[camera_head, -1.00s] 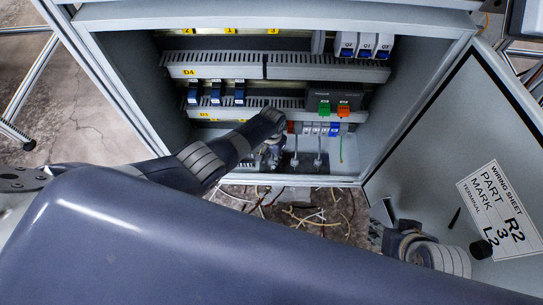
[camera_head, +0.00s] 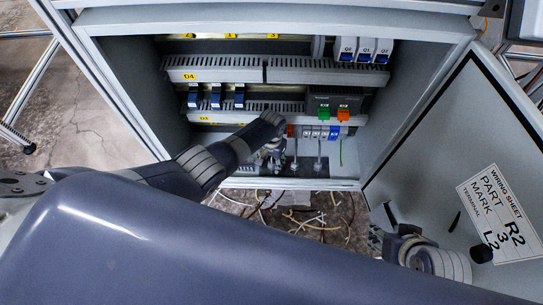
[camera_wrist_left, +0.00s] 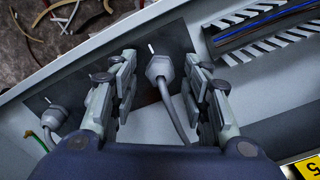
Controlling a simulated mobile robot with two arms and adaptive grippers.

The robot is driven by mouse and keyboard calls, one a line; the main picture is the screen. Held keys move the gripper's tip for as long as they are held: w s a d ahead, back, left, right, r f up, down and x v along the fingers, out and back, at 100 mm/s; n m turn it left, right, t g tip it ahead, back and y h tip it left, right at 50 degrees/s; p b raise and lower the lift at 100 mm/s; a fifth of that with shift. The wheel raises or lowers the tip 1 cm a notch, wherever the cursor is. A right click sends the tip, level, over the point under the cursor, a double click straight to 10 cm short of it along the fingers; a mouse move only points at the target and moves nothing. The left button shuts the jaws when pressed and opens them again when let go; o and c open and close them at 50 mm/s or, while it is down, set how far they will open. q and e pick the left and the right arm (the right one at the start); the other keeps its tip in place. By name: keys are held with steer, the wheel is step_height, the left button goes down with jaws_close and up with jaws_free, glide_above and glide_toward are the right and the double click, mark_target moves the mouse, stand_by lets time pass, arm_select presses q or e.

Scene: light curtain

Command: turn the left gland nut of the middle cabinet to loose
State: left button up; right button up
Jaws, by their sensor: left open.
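In the left wrist view a grey gland nut (camera_wrist_left: 158,67) with a white mark sits on a dark plate, its grey cable curving away below. My left gripper (camera_wrist_left: 156,75) is open, one finger on each side of this nut, with visible gaps. A second gland nut (camera_wrist_left: 52,117) with a white mark is at the left of that view. In the head view my left gripper (camera_head: 276,162) reaches down to the cabinet floor beside the grey cables (camera_head: 318,160); its fingertips are hard to make out. My right gripper (camera_head: 378,238) is partly visible by the door, its jaws unclear.
Slotted trunking (camera_head: 225,70) and several terminal blocks (camera_head: 325,132) line the cabinet back above the glands. The open door (camera_head: 450,150) with a wiring sheet (camera_head: 497,212) stands at the right. Loose wires (camera_head: 300,215) lie on the ground in front.

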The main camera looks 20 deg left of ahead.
mark_target(271, 164)
arm_select(q)
step_height(271, 164, up, 12)
stand_by(0.7)
steer(key=shift+f, duration=0.1)
stand_by(0.3)
